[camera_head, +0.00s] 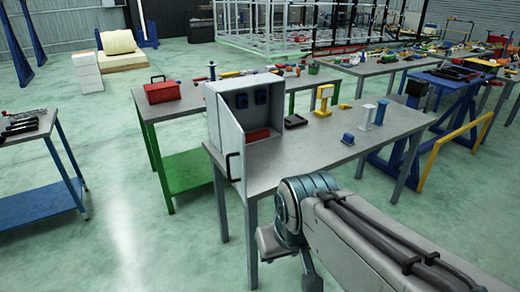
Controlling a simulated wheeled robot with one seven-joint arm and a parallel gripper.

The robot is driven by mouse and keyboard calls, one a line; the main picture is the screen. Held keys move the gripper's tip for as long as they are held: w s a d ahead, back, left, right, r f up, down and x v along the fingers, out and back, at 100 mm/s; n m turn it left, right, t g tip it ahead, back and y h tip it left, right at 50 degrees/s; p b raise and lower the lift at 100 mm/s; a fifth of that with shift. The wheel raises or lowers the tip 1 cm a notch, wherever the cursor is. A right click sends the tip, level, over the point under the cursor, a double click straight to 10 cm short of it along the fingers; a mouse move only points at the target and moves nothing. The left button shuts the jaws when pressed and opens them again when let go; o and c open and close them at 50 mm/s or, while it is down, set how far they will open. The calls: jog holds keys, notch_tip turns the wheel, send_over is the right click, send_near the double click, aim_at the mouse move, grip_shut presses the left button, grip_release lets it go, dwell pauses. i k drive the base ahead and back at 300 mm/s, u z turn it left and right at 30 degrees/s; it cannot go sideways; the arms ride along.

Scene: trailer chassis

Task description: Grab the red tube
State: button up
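I cannot clearly pick out a red tube. A small red item (258,134) shows low inside the open grey cabinet (228,128) on the near table; its shape is too small to tell. My arm reaches in from the lower right, in front of the near table. Its fingertips do not show, so I cannot see whether my gripper is open or shut.
A red toolbox (162,91) sits on a green-framed table behind. Open floor (130,220) lies left.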

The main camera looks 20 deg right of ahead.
aim_at(250, 138)
jog(key=z, duration=1.05)
jog(key=i, duration=1.25)
jog(key=u, duration=1.4)
jog(key=i, duration=0.8)
jog(key=u, duration=0.05)
